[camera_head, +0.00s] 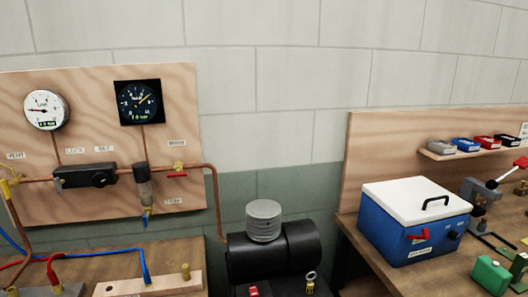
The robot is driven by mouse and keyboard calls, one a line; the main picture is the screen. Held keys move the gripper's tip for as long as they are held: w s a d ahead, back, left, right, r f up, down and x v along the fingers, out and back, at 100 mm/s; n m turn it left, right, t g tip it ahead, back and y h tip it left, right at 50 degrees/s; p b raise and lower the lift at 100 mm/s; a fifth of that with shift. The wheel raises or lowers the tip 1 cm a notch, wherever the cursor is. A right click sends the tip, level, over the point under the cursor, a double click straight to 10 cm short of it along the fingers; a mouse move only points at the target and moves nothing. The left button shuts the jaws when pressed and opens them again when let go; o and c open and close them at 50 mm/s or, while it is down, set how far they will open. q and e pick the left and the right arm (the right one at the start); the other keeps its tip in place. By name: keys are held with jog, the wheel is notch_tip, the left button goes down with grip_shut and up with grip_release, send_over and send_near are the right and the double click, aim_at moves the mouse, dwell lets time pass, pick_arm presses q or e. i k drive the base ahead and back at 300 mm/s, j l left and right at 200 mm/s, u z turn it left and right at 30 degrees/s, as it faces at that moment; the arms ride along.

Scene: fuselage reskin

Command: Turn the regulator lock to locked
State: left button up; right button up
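The regulator (85,177) is a dark block set in the copper pipe on the wooden panel (90,110) at the left. A black round knob (103,178) is on its right part. A small pale lever (58,185) sticks out at its left end, angled downward; it may be the lock, but its state cannot be read. A "LOCK" label (75,151) and a "SET" label (104,149) are above the regulator. Neither of my grippers is in view.
Two gauges (46,110) (139,102) are above the regulator. A filter bowl (144,186) and a red-handled valve (174,175) are to its right. A black compressor tank (274,252) stands between the benches. A blue cooler-like box (414,222) sits on the right bench.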

aim_at(58, 183)
jog(key=u, duration=1.25)
